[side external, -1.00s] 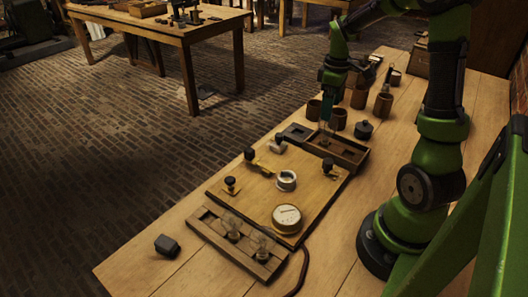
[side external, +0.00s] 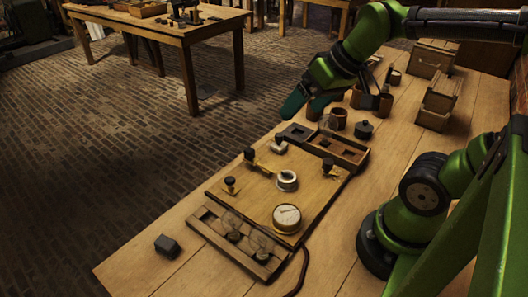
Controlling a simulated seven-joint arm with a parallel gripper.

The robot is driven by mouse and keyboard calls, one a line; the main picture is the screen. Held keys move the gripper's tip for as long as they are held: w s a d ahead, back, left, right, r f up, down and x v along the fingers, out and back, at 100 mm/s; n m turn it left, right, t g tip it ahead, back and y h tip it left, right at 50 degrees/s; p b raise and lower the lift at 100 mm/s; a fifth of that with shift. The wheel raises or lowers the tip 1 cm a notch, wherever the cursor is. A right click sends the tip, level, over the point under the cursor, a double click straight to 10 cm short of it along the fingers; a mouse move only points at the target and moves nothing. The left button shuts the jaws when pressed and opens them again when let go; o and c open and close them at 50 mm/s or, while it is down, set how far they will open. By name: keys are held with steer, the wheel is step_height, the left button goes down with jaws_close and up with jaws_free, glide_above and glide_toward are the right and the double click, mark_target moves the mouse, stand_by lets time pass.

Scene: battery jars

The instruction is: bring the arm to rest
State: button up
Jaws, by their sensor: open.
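My gripper (side external: 304,108) is open, with its dark teal fingers apart and nothing seen between them. It hangs raised and tilted in the air at the end of my green arm, above and beyond the far end of the wooden board (side external: 265,205). A faint clear glass shape (side external: 328,124) shows at the left part of the small wooden tray (side external: 351,154); its outline is hard to make out. My gripper is apart from the tray and the board.
The board carries a round dial (side external: 287,218), a white ring-shaped part (side external: 287,180) and black knobs. A near wooden rack (side external: 205,222) holds glass jars. A dark block (side external: 167,246) lies at front left. Brown cups, a dark lidded pot (side external: 364,129) and wooden boxes (side external: 437,108) stand farther back.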

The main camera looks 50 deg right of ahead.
steer(key=shift+s+a+f+m+t+y, duration=0.1)
steer(key=shift+s+a+m+t+y, duration=0.15)
steer(key=shift+s+a, duration=0.45)
steer(key=shift+s+a+f+m+t+y, duration=0.15)
steer(key=shift+s+a+m+t, duration=0.25)
steer(key=shift+a, duration=0.5)
steer(key=shift+r, duration=0.1)
